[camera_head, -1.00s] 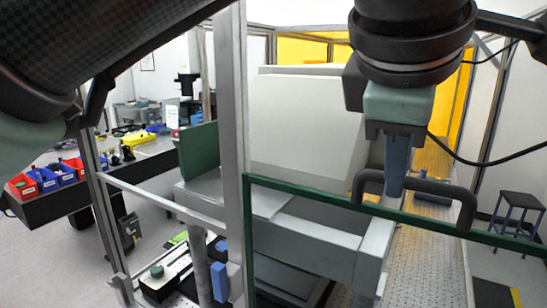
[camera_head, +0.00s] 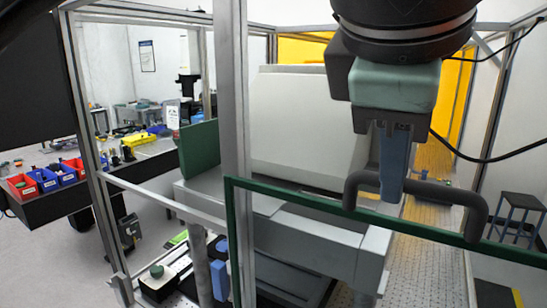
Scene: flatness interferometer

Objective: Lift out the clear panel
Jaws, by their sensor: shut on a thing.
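The clear panel (camera_head: 300,196) has a green frame, and I see the machine through it. Its top edge slopes down to the right, and its left edge runs down past the bottom of the picture. A dark grey bar handle (camera_head: 462,194) sits near the panel's top edge. My gripper (camera_head: 393,192), with blue-grey fingers, points down and is shut on the handle. The far finger is mostly hidden. The panel's lower part and right end are out of view.
A metal frame post (camera_head: 233,90) stands at the panel's left edge. The pale machine housing (camera_head: 305,125) is behind the panel. A bench with red and blue bins (camera_head: 45,180) is at left, a stool (camera_head: 518,212) at right.

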